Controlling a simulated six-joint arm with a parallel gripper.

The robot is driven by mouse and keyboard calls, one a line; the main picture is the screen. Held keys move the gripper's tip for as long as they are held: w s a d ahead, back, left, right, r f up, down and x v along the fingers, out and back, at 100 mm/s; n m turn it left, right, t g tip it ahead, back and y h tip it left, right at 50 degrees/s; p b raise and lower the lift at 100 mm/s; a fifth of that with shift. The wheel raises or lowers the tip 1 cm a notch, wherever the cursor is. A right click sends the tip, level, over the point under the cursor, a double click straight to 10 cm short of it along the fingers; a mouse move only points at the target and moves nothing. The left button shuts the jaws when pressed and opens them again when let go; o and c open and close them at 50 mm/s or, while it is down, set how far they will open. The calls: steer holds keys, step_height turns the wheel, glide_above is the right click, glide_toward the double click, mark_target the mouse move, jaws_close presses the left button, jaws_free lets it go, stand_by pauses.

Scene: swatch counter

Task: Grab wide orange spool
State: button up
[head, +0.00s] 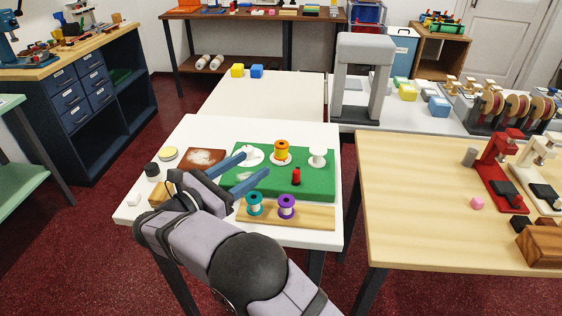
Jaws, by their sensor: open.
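The wide orange spool (281,151) stands upright on a white round disc at the back middle of the green mat (318,184). My gripper (258,163) reaches in from the front left over the mat. Its two blue fingers are apart and nothing shows between them. The fingertips point toward the spool and end a little to its left and front, seemingly apart from it. My arm covers the mat's left front part.
A white spool (317,158) stands right of the orange one, and a small red spool (296,176) in front. Teal (254,203) and purple (286,205) spools stand on a wooden board (318,215) at the front. A brown swatch (203,160) lies left.

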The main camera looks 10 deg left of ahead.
mark_target(276, 148)
steer(key=shift+s+a, duration=0.15)
steer(key=shift+a, duration=0.25)
steer(key=x, duration=0.5)
steer(key=shift+w+d+p, duration=0.25)
steer(key=shift+w+p, duration=0.05)
steer(key=shift+p, duration=0.05)
steer(key=shift+w+d, duration=0.3)
steer(key=shift+w, duration=0.2)
steer(key=shift+w, duration=0.1)
steer(key=shift+p+x, duration=0.55)
steer(key=shift+x, duration=1.9)
steer(key=shift+f, duration=0.2)
steer(key=c, duration=1.1)
